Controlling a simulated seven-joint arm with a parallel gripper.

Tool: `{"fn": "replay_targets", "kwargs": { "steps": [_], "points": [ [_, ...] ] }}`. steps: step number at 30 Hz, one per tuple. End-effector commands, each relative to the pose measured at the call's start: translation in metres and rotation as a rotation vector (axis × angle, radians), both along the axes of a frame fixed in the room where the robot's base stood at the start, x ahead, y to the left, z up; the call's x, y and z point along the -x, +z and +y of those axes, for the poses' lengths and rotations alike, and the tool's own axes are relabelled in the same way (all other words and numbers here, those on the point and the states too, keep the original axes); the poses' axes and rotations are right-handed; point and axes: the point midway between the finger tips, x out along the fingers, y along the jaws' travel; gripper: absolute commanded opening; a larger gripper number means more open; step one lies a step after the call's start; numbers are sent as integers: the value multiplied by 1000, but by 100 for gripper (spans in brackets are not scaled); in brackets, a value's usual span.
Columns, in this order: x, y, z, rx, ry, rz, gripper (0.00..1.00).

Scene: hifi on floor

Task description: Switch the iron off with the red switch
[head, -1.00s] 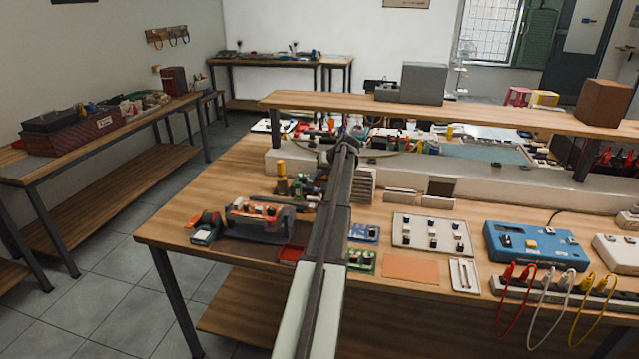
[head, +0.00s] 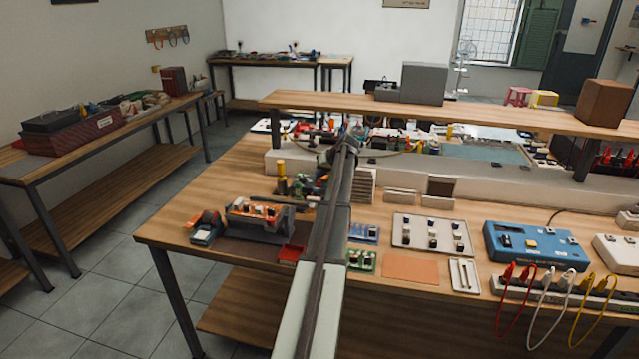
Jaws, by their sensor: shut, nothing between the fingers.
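No iron or red switch can be made out with certainty. A small dark unit with an orange-red part (head: 205,228) sits at the bench's front left, beside an orange-topped dark holder (head: 258,215); I cannot tell whether either belongs to the iron. My arm reaches from the bottom centre over the workbench. My gripper (head: 328,158) is at its far end, near the light back ledge, above and behind a cluster of small parts. It is shut and empty, small in view, its fingers partly hidden by the arm.
To the right are a white switch panel (head: 432,234), an orange mat (head: 411,268), a blue box (head: 535,246) and a power strip with cables (head: 555,290). A raised wooden shelf (head: 480,112) spans the back.

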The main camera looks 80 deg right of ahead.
Motion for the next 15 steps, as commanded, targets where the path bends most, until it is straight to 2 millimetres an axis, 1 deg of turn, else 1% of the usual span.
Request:
{"fn": "replay_targets", "kwargs": {
  "steps": [8, 15],
  "points": [
    [0, -1, 0, 0, 0, 0, 0],
    [0, -7, -1, 0, 0, 0, 0]
  ]
}}
